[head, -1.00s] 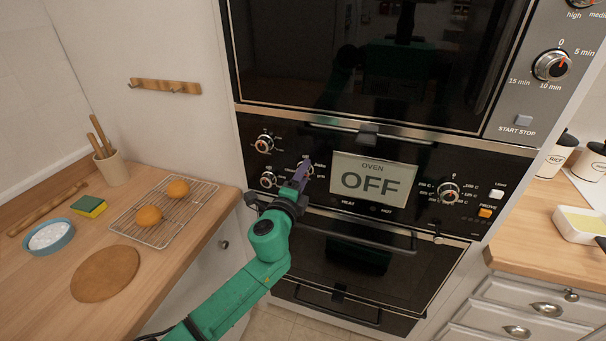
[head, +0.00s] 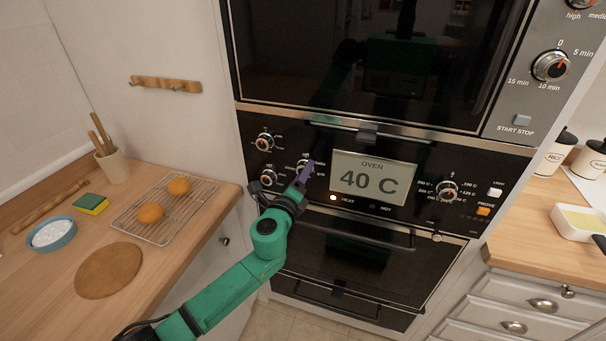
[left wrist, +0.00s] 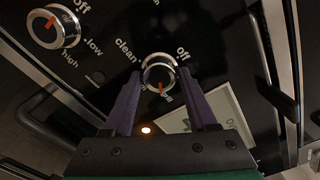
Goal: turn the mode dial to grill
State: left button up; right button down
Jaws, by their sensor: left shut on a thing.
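The mode dial (left wrist: 159,72) is a chrome-rimmed knob on the black oven panel. In the left wrist view it sits between the two purple fingers of my left gripper (left wrist: 161,84), which are shut on it. Its red pointer faces away from the "off" label, toward the picture's bottom. In the head view my left gripper (head: 306,172) covers much of the dial. The oven display (head: 374,179) reads 40 C. The heat light (head: 333,198) glows. My right gripper is not in view.
Two more knobs (head: 264,142) sit left of the mode dial, and a temperature knob (head: 447,191) sits right of the display. An oven door handle (head: 350,230) runs below. A wooden counter (head: 215,225) with a wire rack (head: 128,212) stands at the left.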

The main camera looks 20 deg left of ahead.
pick_arm(q)
jog(key=shift+d+f, duration=0.1)
jog(key=shift+f, duration=0.1)
jog(key=o, duration=1.4)
jog(key=shift+c, duration=0.2)
jog(key=shift+r, duration=0.1)
jog(key=shift+s, duration=0.1)
jog(key=s+a+b, duration=0.1)
jog(key=s+b, duration=0.1)
jog(key=s, duration=1.2)
jog(key=shift+s+b, duration=0.2)
jog(key=shift+b, duration=0.15)
